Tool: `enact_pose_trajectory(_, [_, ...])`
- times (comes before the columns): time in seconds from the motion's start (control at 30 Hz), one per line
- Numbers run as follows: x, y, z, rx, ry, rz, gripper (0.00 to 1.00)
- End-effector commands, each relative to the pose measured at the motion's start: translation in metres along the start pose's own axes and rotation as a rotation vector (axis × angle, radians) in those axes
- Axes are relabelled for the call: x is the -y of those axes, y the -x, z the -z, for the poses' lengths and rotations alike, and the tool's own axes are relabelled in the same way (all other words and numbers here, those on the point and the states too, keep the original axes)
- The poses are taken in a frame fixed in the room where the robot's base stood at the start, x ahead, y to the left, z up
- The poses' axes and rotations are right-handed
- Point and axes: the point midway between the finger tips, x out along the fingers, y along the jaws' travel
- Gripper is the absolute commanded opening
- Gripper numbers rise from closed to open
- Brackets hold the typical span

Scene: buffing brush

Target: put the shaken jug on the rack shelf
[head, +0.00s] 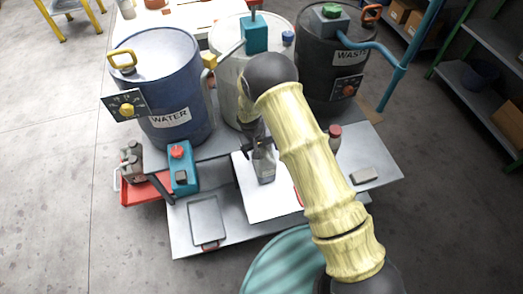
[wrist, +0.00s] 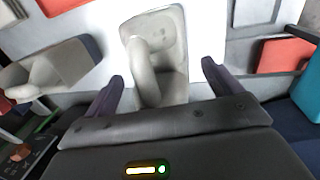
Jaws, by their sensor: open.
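A grey jug (head: 264,167) stands upright on a white sheet on the bench, partly hidden by my arm in the head view. In the wrist view the jug (wrist: 165,28) lies straight ahead, with its looped handle toward my gripper. My gripper (wrist: 161,72) is open, with one dark finger on each side of the handle; I cannot tell whether either touches it. In the head view my gripper (head: 258,140) is close above the jug and mostly hidden. A green-posted rack stands at the right, with a grey shelf (head: 478,88).
A blue WATER drum (head: 165,85), a pale drum (head: 228,75) and a dark WASTE drum (head: 325,75) stand behind the jug. A red tray (head: 145,191) sits at left. Open floor lies left.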

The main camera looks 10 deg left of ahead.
Motion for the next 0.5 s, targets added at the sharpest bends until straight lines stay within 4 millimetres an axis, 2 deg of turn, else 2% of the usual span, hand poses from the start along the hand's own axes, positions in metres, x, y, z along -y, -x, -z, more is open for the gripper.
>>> enact_pose_trajectory(0.5, [0.001,0.093,0.001,-0.003,0.0,0.002,0.91])
